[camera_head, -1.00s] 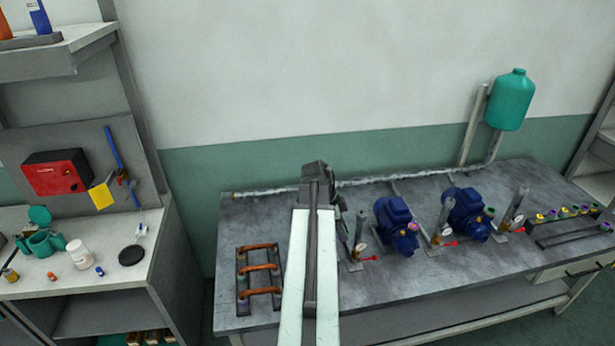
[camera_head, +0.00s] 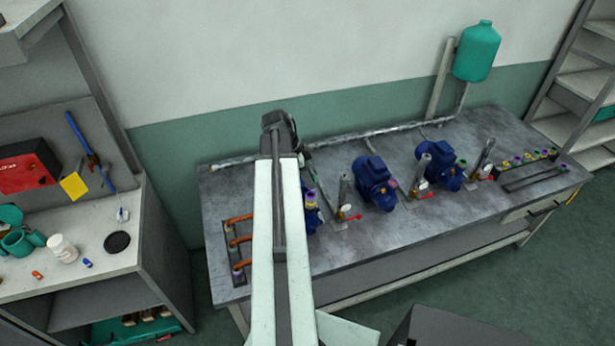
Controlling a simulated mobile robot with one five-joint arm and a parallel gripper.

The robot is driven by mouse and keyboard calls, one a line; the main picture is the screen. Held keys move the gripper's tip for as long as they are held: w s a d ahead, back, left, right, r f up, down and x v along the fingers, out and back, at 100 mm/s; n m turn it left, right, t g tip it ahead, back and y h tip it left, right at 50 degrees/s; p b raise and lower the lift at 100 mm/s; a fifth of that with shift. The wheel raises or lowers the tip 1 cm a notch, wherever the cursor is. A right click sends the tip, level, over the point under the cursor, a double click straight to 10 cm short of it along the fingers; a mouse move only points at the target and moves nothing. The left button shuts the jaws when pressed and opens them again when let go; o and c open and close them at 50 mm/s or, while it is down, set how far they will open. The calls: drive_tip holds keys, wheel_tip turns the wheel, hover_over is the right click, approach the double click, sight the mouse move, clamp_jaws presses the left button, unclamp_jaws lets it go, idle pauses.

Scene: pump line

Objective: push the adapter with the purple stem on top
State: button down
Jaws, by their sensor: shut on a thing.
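My arm's pale link rises through the middle of the view to a dark joint at its top. Its far end is mostly hidden behind this link, and I cannot make out my gripper's fingers or anything between them. Just right of the link, a small part with a purple top and yellow body (camera_head: 311,199) shows at a partly covered blue pump (camera_head: 314,221). I cannot tell whether my gripper touches it. The middle blue pump (camera_head: 373,182) has a purple-topped piece (camera_head: 393,183) on its near end. The right blue pump (camera_head: 438,172) has a green piece (camera_head: 462,163).
Grey posts with gauges and red handles stand between the pumps on the grey bench (camera_head: 385,232). A rack (camera_head: 535,175) of several small coloured parts lies at its right end. Orange-handled bars (camera_head: 240,217) lie left. A green tank (camera_head: 477,52) hangs behind. A side bench (camera_head: 120,205) stands left.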

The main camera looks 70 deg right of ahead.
drive_tip(key=shift+f+b, duration=0.95)
drive_tip(key=shift+f, duration=0.45)
drive_tip(key=shift+f+b, duration=0.6)
drive_tip(key=shift+b, duration=0.05)
idle(0.5)
drive_tip(key=c, duration=1)
unclamp_jaws()
drive_tip(key=shift+o, duration=0.2)
drive_tip(key=shift+p+v, duration=0.95)
drive_tip(key=shift+v, duration=0.05)
drive_tip(key=shift+p+v, duration=1.85)
drive_tip(key=shift+v, duration=0.15)
